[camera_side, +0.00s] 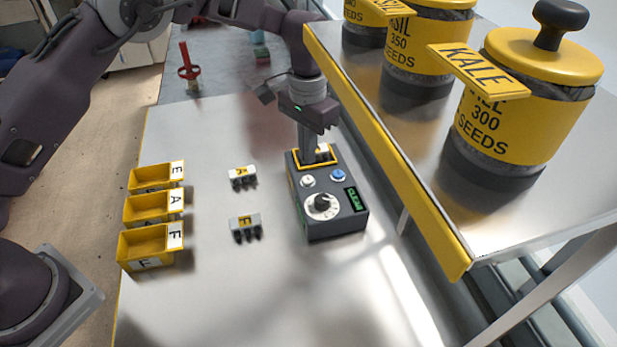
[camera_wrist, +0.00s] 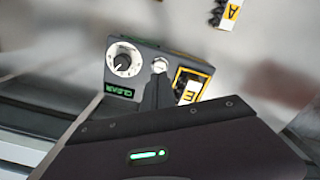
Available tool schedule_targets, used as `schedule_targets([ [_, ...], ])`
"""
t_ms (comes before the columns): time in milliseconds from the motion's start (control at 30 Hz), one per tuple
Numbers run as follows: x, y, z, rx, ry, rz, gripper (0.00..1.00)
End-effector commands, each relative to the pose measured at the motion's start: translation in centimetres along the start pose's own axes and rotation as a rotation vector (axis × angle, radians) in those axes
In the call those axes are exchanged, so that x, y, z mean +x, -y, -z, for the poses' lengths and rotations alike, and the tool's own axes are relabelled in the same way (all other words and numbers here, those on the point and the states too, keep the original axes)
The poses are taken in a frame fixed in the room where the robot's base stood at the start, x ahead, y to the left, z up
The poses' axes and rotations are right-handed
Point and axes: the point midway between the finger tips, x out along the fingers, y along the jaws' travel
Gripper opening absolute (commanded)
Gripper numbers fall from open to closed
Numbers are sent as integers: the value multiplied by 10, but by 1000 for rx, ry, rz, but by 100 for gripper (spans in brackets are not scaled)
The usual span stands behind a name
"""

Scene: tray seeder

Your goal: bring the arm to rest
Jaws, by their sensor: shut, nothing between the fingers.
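My gripper (camera_side: 307,157) is shut and empty. It points down over the rear of a dark control box (camera_side: 336,222), close to its yellow-framed slot (camera_side: 296,163). I cannot tell whether the fingertips touch the box. In the wrist view, the shut fingers (camera_wrist: 158,88) stand in front of the box, beside the slot. A piece labelled E (camera_wrist: 190,92) sits in that slot. The box has a white dial (camera_side: 321,206), a white button (camera_side: 308,181), a blue button (camera_side: 338,175) and a green display (camera_side: 351,198) that reads CLEAR.
Pieces labelled A (camera_side: 242,175) and F (camera_side: 245,226) stand on the metal table (camera_side: 290,300). Yellow bins E (camera_side: 150,182), A (camera_side: 148,210) and F (camera_side: 142,246) line the left. A yellow-edged shelf (camera_side: 385,150) with seed jars (camera_side: 520,105) overhangs the right. The table's front is clear.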

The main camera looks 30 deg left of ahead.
Motion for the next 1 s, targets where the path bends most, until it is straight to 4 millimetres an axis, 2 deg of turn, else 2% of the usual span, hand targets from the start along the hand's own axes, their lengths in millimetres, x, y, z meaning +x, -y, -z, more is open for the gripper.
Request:
schedule_targets([
  [233,-23,0,0,1,-2,1,0],
  [700,-28,1,-1,-3,-4,-1,0],
  [767,-44,6,-6,-15,-20,-6,0],
  [867,-97,21,-31,-63,-76,-25,0],
  [900,-122,29,-49,-86,-105,-33,0],
  [967,-157,38,-82,-118,-152,-43,0],
  [1000,-177,43,-106,-135,-185,-46,0],
])
